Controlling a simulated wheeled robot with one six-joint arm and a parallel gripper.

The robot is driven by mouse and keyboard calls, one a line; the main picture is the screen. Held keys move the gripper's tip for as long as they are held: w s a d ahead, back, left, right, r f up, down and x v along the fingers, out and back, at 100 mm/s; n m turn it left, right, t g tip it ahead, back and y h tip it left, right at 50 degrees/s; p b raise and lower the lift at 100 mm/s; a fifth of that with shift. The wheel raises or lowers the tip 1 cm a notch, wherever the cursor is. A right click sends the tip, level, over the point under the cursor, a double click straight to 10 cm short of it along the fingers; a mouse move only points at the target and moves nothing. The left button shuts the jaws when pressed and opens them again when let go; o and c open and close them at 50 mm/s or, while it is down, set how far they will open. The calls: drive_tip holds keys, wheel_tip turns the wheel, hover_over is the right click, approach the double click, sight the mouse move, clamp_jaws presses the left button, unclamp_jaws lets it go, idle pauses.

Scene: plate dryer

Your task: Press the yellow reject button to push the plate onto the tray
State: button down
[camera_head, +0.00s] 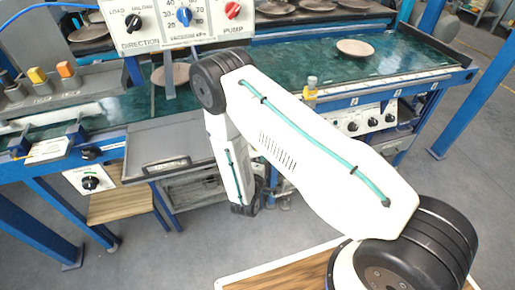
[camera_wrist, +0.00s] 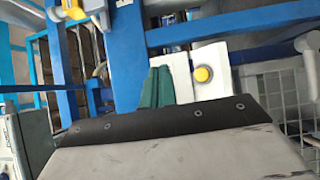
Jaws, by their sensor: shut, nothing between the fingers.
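A round yellow button (camera_wrist: 203,74) sits on a white panel (camera_wrist: 210,56) in the wrist view. My gripper (camera_wrist: 160,72) shows there as two teal fingers pressed together, just left of the button and apart from it in the picture. The gap in depth is unclear. In the head view the gripper is hidden behind or below my arm, and I cannot pick out this button. A pale round plate (camera_head: 355,48) lies on the green dryer surface at right; another plate (camera_head: 172,75) lies at left, partly covered. A grey metal tray (camera_head: 165,167) is below the left part.
A blue frame (camera_wrist: 240,22) crosses above the button, and a wire mesh (camera_wrist: 270,100) stands at its right. A knob panel (camera_head: 180,20) hangs at the top left. A white panel with black knobs (camera_head: 375,121) is at the right.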

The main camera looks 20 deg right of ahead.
drive_tip(key=shift+a+f+y, duration=0.15)
drive_tip(key=shift+f+y, duration=0.15)
drive_tip(key=shift+f, duration=0.05)
drive_tip(key=shift+w+f, duration=0.75)
drive_tip(key=shift+w, duration=0.5)
drive_tip(key=shift+w+f, duration=0.7)
drive_tip(key=shift+w, duration=0.55)
drive_tip(key=shift+w+f, duration=0.75)
drive_tip(key=shift+w, duration=0.5)
drive_tip(key=shift+w, duration=0.1)
drive_tip(key=shift+w+f, duration=0.2)
drive_tip(key=shift+w, duration=0.1)
